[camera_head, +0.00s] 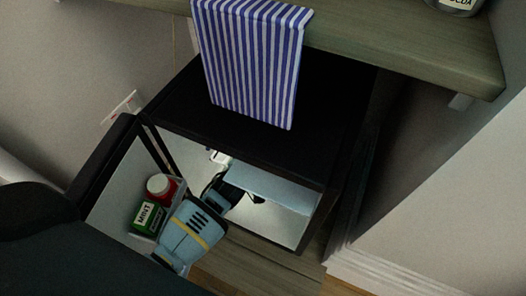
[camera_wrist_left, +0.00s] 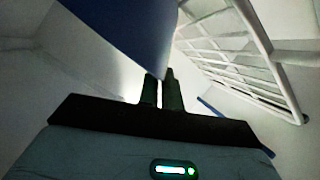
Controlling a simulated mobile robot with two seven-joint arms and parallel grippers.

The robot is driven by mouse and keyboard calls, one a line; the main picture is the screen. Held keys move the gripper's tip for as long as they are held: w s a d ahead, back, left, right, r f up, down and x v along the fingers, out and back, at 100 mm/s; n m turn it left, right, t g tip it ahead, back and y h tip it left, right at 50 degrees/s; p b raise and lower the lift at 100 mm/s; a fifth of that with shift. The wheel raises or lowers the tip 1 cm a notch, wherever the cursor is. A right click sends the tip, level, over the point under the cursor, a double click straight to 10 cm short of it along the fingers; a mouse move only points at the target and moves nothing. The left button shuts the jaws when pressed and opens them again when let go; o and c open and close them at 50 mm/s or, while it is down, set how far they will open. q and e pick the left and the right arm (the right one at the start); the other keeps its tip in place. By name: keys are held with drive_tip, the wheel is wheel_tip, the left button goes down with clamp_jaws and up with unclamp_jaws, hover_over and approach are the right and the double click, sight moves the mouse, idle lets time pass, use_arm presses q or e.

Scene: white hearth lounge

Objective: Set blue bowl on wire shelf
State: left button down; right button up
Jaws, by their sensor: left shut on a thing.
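The blue bowl (camera_wrist_left: 125,28) fills the upper left of the left wrist view, seen close up and only in part. My left gripper (camera_wrist_left: 163,78) is shut on its edge. I cannot make out the bowl or the shelf clearly there. My right gripper is in neither view.
The fridge door stands open at the left, with a green mint box (camera_head: 148,217) and a red white-capped bottle (camera_head: 161,187) in its rack, close beside my left arm. A wooden counter (camera_head: 400,45) with a striped towel (camera_head: 253,62) overhangs the fridge.

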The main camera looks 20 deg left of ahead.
use_arm(q)
drive_tip(key=c, duration=1.7)
unclamp_jaws()
drive_tip(key=shift+o, duration=0.6)
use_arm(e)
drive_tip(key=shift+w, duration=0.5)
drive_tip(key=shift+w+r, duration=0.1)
